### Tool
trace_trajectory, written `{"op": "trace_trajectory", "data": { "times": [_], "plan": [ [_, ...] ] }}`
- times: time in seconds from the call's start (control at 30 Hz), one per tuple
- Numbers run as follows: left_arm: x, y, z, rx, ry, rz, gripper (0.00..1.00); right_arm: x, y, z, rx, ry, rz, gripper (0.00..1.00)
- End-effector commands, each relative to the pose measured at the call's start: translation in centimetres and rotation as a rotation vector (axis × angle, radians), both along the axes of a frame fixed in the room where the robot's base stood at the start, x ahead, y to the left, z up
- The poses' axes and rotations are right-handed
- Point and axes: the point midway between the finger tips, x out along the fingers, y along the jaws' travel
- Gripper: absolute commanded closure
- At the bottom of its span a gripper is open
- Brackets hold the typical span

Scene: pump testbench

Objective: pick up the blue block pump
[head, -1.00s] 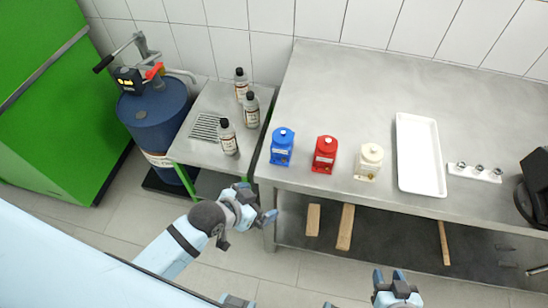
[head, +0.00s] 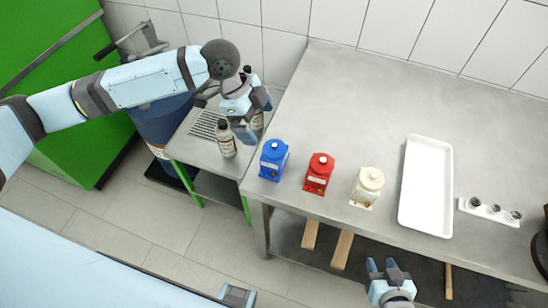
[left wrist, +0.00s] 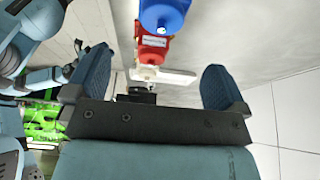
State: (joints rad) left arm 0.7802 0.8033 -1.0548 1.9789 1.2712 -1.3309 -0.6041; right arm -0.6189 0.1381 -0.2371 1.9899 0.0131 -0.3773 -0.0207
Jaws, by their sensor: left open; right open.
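The blue block pump (head: 273,161) stands upright near the left end of the steel bench, with a pale knob on top. It also shows at the top of the left wrist view (left wrist: 163,14), cut off by the frame edge. My left gripper (head: 256,120) is open and empty, up and to the left of the blue pump in the head view, apart from it. In the left wrist view its two fingers (left wrist: 157,82) are spread wide with nothing between them gripped. My right gripper (head: 384,268) is open and empty in front of the bench, low in the head view.
A red pump (head: 318,175) and a white pump (head: 366,188) stand right of the blue one. A white tray (head: 427,215) lies further right. Bottles, one clearly visible (head: 226,140), stand on the lower side table. The back of the bench (head: 370,100) is clear.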

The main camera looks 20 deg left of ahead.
Motion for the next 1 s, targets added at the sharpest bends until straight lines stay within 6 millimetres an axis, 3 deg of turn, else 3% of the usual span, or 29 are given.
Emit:
{"op": "trace_trajectory", "data": {
  "times": [0.17, 0.53, 0.87, 1.0],
  "plan": [
    [0.8, 1.2, 0.4, 0.016, 0.013, -0.012, 0.0, 0.1, 0.0, 0.0, 0.0, -0.001, -0.001, 0.57],
    [0.6, -1.4, -5.5, 0.016, 0.016, -0.013, 0.0, 0.4, -0.3, 1.1, -0.003, -0.012, -0.006, 0.57],
    [0.4, -2.5, -8.1, 0.016, 0.015, -0.013, 0.0, 0.4, -0.4, 1.7, -0.005, -0.013, -0.007, 0.57],
    [0.2, -3.5, -10.1, 0.015, 0.014, -0.012, 0.0, 0.4, -0.5, 2.2, -0.006, -0.012, -0.007, 0.57]
  ]
}}
